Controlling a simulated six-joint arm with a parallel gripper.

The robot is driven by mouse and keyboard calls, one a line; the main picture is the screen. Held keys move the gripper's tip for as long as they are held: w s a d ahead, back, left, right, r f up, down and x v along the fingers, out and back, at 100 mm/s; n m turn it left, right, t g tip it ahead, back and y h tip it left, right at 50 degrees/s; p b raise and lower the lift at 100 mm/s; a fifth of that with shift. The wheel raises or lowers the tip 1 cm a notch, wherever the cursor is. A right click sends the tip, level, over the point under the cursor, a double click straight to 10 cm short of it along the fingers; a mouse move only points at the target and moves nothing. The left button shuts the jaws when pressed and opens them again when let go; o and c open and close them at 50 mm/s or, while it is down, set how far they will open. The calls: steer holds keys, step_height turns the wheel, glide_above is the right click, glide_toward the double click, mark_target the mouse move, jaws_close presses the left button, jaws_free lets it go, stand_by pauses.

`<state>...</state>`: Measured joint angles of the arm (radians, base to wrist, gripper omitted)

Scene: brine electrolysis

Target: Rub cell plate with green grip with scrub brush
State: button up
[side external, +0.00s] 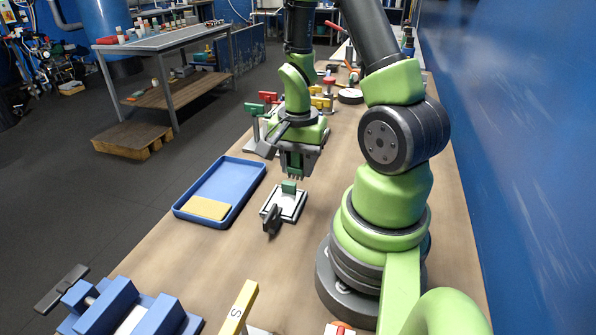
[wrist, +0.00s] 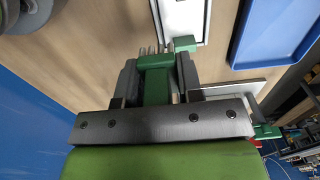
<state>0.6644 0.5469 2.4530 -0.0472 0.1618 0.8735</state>
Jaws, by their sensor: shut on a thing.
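My gripper (side external: 297,150) is shut on the green scrub brush (wrist: 156,75), which sits between the two dark fingers in the wrist view. Its grey bristles point down toward the table. The cell plate (wrist: 178,18) is white with a dark rim and lies flat on the table; it also shows in the side view (side external: 292,207). Its green grip (side external: 289,187) stands up at the edge nearer my gripper, and shows in the wrist view (wrist: 185,43). The brush is above the grip end of the plate in the side view, seemingly apart from it.
A blue tray (side external: 224,187) with a yellow sponge (side external: 208,208) lies left of the plate. A dark upright piece (side external: 272,219) stands at the plate's near edge. Stands with red, green and yellow handles (side external: 268,98) are behind my gripper. A blue vise-like fixture (side external: 100,308) is at front left.

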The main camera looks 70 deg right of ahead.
mark_target(298, 208)
stand_by(0.7)
steer(key=shift+f, duration=3.85)
steer(key=shift+w+f, duration=0.1)
steer(key=shift+w, duration=0.25)
steer(key=shift+c, duration=0.5)
steer(key=shift+w+f, duration=0.2)
steer(key=shift+w, duration=2.7)
steer(key=shift+s, duration=3.2)
steer(key=shift+r, duration=4.15)
